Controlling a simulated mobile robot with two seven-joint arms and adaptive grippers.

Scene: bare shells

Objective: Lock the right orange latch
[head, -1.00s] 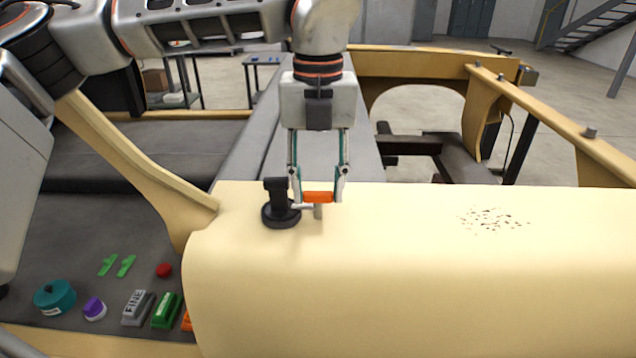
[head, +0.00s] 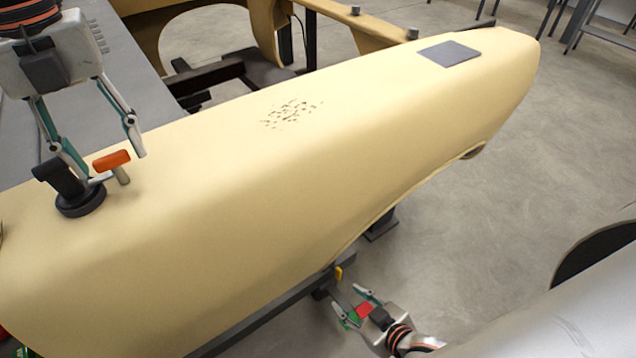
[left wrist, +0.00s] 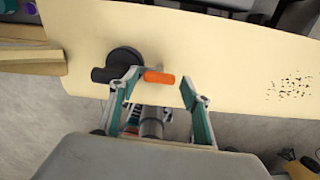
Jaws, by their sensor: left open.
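An orange latch handle (head: 111,160) stands on a short grey post on top of the cream shell (head: 200,190), beside a black round base with an upright knob (head: 72,192). My left gripper (head: 112,167) is open, with its fingers on either side of the handle. In the left wrist view the orange handle (left wrist: 159,77) lies between the open fingers (left wrist: 161,85), nearer the left one, with clear space toward the right one. My right gripper (head: 352,304) is small at the bottom, below the shell; a red patch shows by its fingers, and its opening is unclear.
Dark specks (head: 290,112) mark the shell top, and a grey square plate (head: 449,53) lies at its far end. A dark bar (head: 265,318) runs under the shell's near edge. The floor right of the shell is largely open.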

